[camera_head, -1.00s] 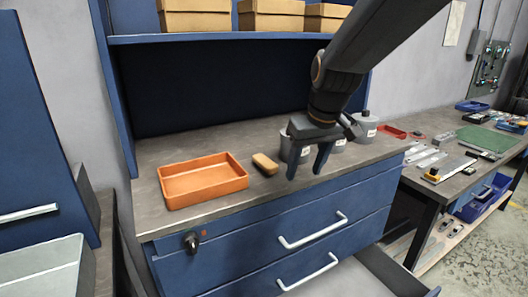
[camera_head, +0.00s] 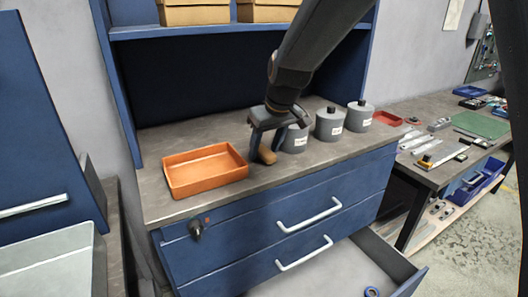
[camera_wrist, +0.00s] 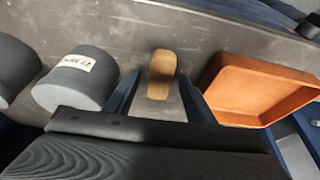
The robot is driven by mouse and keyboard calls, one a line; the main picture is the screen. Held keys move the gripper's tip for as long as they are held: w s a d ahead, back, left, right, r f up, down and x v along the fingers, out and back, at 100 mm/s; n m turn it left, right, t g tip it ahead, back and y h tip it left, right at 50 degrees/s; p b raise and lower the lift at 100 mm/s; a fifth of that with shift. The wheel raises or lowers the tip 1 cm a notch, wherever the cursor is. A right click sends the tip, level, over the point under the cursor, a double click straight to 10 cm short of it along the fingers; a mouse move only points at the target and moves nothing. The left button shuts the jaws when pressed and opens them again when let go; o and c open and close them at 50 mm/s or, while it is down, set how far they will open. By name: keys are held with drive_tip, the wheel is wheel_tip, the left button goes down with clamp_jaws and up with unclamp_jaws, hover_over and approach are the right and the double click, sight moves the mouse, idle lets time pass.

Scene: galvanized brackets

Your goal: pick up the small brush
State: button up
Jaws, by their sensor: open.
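The small brush, a tan wooden block with rounded ends, lies on the grey worktop. In the head view the brush (camera_head: 267,155) is partly hidden behind a finger of my gripper (camera_head: 267,157). In the wrist view the brush (camera_wrist: 161,74) shows ahead of and between the two blue fingers of my gripper (camera_wrist: 158,98). My gripper is open and empty, pointing down over the brush. I cannot tell whether the fingers touch it; the bristles are not visible.
An orange tray (camera_head: 172,183) stands left of the brush. Grey labelled canisters (camera_head: 329,125) stand in a row to its right. The blue cabinet below has an open bottom drawer (camera_head: 350,268). Cardboard boxes (camera_head: 194,13) sit on the shelf above.

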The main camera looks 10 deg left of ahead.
drive_tip(key=shift+f, duration=0.1)
drive_tip(key=c, duration=1.2)
drive_tip(key=shift+o, duration=0.2)
